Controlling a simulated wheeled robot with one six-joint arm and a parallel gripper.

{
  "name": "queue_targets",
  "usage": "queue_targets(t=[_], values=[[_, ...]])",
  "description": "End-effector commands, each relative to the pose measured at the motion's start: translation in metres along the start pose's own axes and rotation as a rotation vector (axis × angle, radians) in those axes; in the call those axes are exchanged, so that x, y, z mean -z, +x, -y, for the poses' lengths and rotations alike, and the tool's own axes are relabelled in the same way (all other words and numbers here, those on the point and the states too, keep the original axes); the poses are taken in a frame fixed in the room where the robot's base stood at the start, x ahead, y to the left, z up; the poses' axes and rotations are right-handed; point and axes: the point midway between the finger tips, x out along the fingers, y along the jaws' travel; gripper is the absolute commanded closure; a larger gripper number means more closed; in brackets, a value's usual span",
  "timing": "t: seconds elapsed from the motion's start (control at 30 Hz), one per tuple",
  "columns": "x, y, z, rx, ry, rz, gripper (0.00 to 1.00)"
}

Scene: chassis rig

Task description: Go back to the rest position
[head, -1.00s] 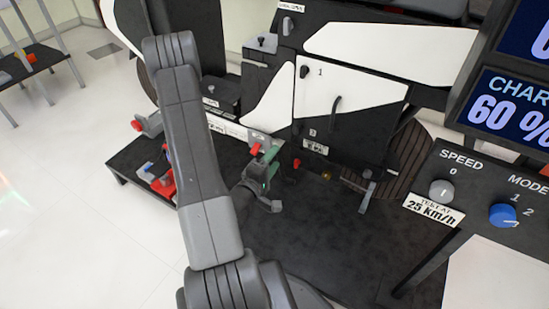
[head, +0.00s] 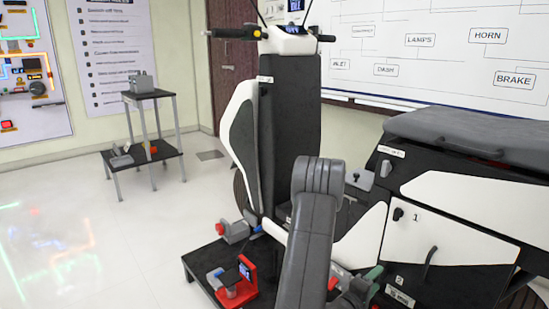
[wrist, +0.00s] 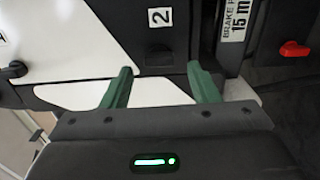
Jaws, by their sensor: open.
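My gripper (wrist: 160,69) is open in the wrist view, with two green fingers apart and nothing between them. Beyond the fingertips is a black and white panel marked 2 (wrist: 159,17), part of the chassis rig. In the head view my grey arm rises in front of the rig. My gripper (head: 370,284) shows there only partly, low in the picture beside the rig's lower side, and my arm hides some of it. I cannot tell the gap from the rig.
The scooter-like rig (head: 455,215) fills the right side. A low black stand (head: 203,278) with red and grey parts is left of my arm. A small table (head: 150,155) stands farther back. The white floor (head: 100,235) at left is mostly clear.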

Motion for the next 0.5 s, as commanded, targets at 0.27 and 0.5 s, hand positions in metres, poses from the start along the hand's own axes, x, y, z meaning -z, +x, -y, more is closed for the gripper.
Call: queue_targets(t=[0.27, 0.5], values=[[0.0, 0.023, -0.001, -0.001, 0.0, 0.001, 0.45], [0.0, 0.023, -0.001, -0.001, 0.005, 0.0, 0.45]])
